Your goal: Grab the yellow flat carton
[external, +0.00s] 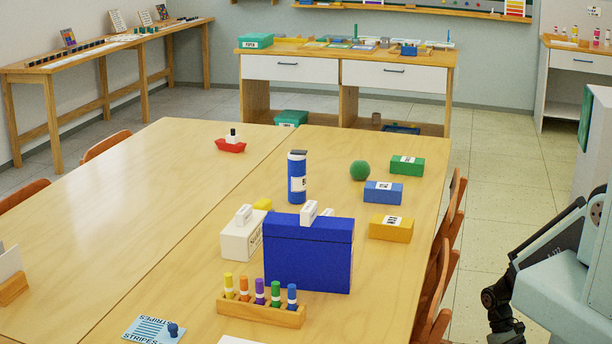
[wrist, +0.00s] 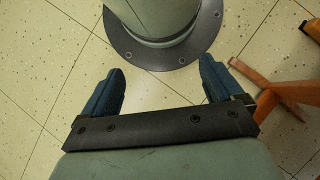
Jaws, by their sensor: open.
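The yellow flat carton (external: 391,229) lies on the wooden table near its right edge, with a white label on top. It is in front of a blue carton and to the right of a large blue box. My gripper (wrist: 162,70) is open and empty in the wrist view, its two dark blue fingers apart above the floor. The carton is not in the wrist view. In the external view my arm is at the lower right, beside the table and away from the carton; I cannot make out the fingers there.
The large blue box (external: 309,255) stands left of the carton. The blue carton (external: 383,193), green carton (external: 407,166) and green ball (external: 360,170) are behind it. A marker rack (external: 261,311) is in front. Chairs (external: 440,290) line the right edge; the table's left half is mostly clear.

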